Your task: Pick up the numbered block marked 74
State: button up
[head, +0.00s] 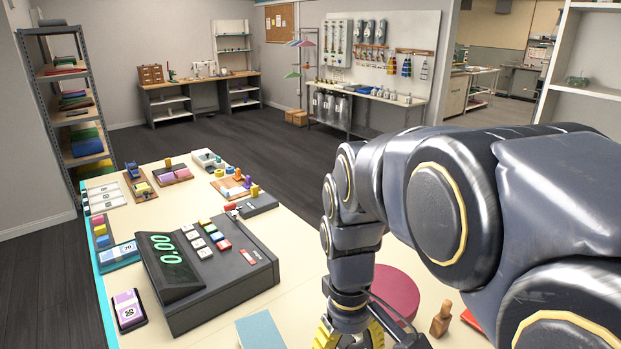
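I cannot make out a block marked 74 in the head view. A small purple and white block (129,309) with a dark number sits on a dark base at the table's front left; I cannot read the number surely. A blue block (118,252) with a white numbered label lies farther back along the left edge. My gripper (350,340), with yellow parts, points down at the bottom edge of the view. Its fingertips are cut off by the frame, so its opening and anything between the fingers are hidden.
A dark console (215,272) with a green display and several coloured keys fills the table's middle. A crimson round thing (397,288), a wooden stamp-like piece (441,319) and a light blue slab (260,331) lie near my gripper. Several small items crowd the table's far end.

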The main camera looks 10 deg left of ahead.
jog(key=w+a+f+n, duration=0.3)
jog(key=w+a, duration=0.2)
jog(key=a, duration=0.3)
jog(key=a+f+n, duration=0.3)
jog(key=a+f, duration=0.1)
jog(key=a, duration=0.4)
jog(key=a+f+n, duration=0.3)
jog(key=a+f, duration=0.1)
jog(key=a, duration=0.4)
jog(key=a+f+n+t, duration=0.1)
jog(key=a+f, duration=0.3)
jog(key=a, duration=0.5)
jog(key=shift+w+a+n+y, duration=0.1)
jog(key=shift+w+n+y, duration=0.15)
jog(key=shift+n, duration=0.65)
jog(key=shift+s+a+f, duration=0.1)
jog(key=shift+a+f, duration=0.05)
jog(key=shift+f, duration=3.75)
grip_shut()
